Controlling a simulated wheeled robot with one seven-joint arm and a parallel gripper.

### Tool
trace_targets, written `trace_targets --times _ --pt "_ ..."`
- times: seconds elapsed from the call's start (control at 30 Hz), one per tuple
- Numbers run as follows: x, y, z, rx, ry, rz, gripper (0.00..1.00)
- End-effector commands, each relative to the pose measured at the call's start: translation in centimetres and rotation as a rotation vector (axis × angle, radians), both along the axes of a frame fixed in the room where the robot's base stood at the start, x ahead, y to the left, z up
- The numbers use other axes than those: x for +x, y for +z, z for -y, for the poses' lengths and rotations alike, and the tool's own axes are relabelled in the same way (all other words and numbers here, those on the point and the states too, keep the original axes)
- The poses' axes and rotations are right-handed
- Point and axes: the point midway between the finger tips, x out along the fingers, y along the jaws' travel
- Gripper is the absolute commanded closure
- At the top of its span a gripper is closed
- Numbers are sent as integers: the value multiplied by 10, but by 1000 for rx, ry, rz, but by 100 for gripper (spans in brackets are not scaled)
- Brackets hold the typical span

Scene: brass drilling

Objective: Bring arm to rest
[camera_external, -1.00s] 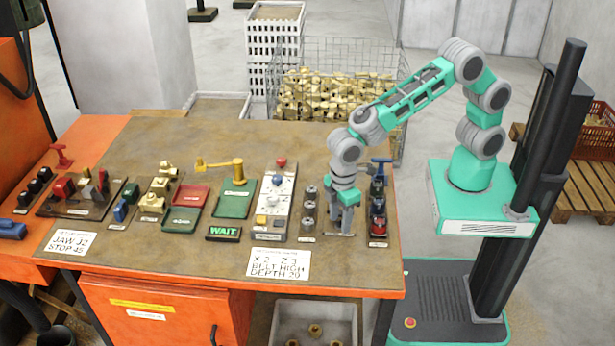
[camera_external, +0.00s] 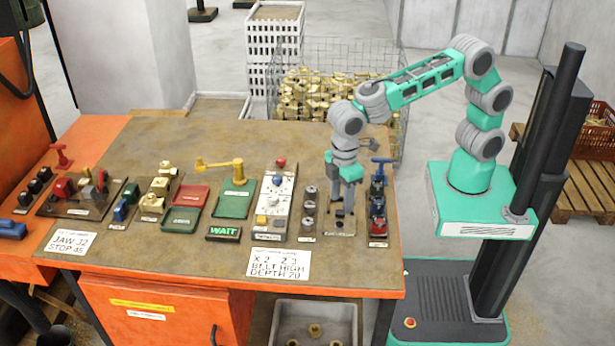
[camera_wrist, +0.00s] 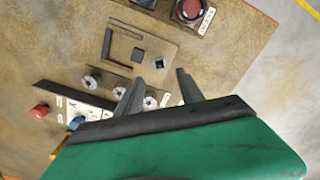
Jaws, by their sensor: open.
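My gripper (camera_external: 342,186) hangs over the right part of the workbench (camera_external: 330,274), pointing down with nothing seen between its fingers. The wrist view shows my gripper (camera_wrist: 158,76) with its two fingers apart. Below it is a small flat fixture plate (camera_wrist: 110,68) with a dark frame and a small square hole or dark peg; I cannot tell which. This plate also shows in the external view (camera_external: 338,234), partly behind the fingers. My arm reaches left from its column, bent at the elbow, over the bench.
A row of round grey pieces (camera_external: 309,204) stands left of the plate. A white control panel (camera_external: 275,204) is further left. A wire basket of brass parts (camera_external: 330,92) stands behind the bench.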

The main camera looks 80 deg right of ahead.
Motion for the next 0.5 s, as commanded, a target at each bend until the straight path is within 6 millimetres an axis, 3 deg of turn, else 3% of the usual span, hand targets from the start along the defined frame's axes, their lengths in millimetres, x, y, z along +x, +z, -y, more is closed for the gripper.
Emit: trace_targets --times 0.07,0.17,0.33,0.4,0.5 --pt "-1 8 13 8 -28 15 55" --pt "-11 25 55 27 -118 59 55" --pt "-61 45 150 69 -355 179 55" --pt "-86 43 180 79 -443 225 55" --pt "-112 34 206 88 -535 275 55"
